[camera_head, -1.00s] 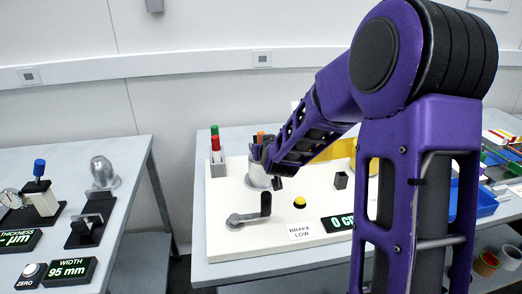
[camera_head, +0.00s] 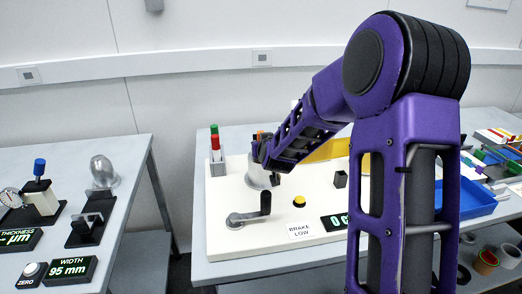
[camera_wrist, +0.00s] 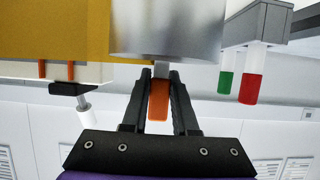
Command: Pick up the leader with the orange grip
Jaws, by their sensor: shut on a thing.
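The leader's orange grip (camera_wrist: 158,100) shows in the wrist view between the two dark fingers of my gripper (camera_wrist: 160,85), which are shut on it. A short grey metal piece runs from the grip to the rim of a silver cylinder (camera_wrist: 165,35); the rest of the leader is hidden. In the head view my gripper (camera_head: 264,158) is over the silver cylinder (camera_head: 256,180) on the white board, and my arm hides most of that spot.
A red marker (camera_wrist: 252,88) and a green marker (camera_wrist: 226,82) stand in a grey holder (camera_head: 217,168) beside the cylinder. A black-handled crank (camera_head: 265,204), yellow button (camera_head: 299,202) and black block (camera_head: 340,179) are in front. A yellow panel (camera_head: 330,150) is behind my arm.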

